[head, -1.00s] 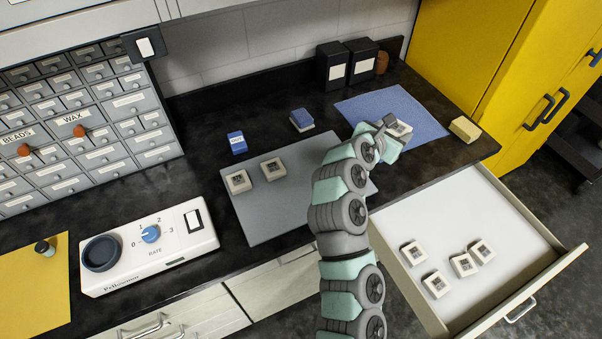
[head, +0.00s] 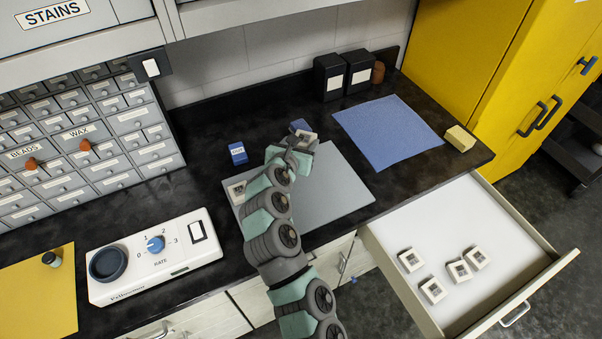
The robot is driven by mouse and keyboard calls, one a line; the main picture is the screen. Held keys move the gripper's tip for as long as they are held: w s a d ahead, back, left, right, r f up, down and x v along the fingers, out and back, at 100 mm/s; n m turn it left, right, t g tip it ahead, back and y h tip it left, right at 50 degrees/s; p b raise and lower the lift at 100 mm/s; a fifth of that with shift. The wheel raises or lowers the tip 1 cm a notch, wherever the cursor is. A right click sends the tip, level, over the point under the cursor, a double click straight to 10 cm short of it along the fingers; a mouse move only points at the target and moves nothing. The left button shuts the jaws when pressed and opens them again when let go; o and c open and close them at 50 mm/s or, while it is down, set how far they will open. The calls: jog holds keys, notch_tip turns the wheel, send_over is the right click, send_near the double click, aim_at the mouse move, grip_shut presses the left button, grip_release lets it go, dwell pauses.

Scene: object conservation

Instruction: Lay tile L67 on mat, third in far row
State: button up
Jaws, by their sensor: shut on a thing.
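My gripper (head: 301,141) is shut on a small white tile (head: 309,135) with a dark square mark; its label is too small to read. The gripper and tile are over the far edge of the grey mat (head: 338,190); I cannot tell whether the tile touches it. One white tile (head: 237,192) lies at the mat's far left. My arm covers the spot to its right, where a second tile showed earlier. Several similar tiles (head: 434,290) lie in the open drawer (head: 400,232).
A blue-and-white block (head: 299,124) stands just behind the held tile, and a blue box (head: 237,152) behind the mat's left part. The blue cloth (head: 390,130) at right is bare. A yellow block (head: 460,138) sits near the counter's right end. The mat's right part is clear.

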notch_tip(320, 180, down, 12)
jog(key=shift+r+b, duration=0.1)
jog(key=shift+b, duration=0.85)
jog(key=o, duration=1.2)
jog(key=shift+s+r, duration=0.15)
jog(key=shift+r, duration=0.05)
jog(key=p+v, duration=0.1)
jog(key=v, duration=1)
jog(key=shift+s+a+r, duration=0.1)
jog(key=shift+s, duration=0.2)
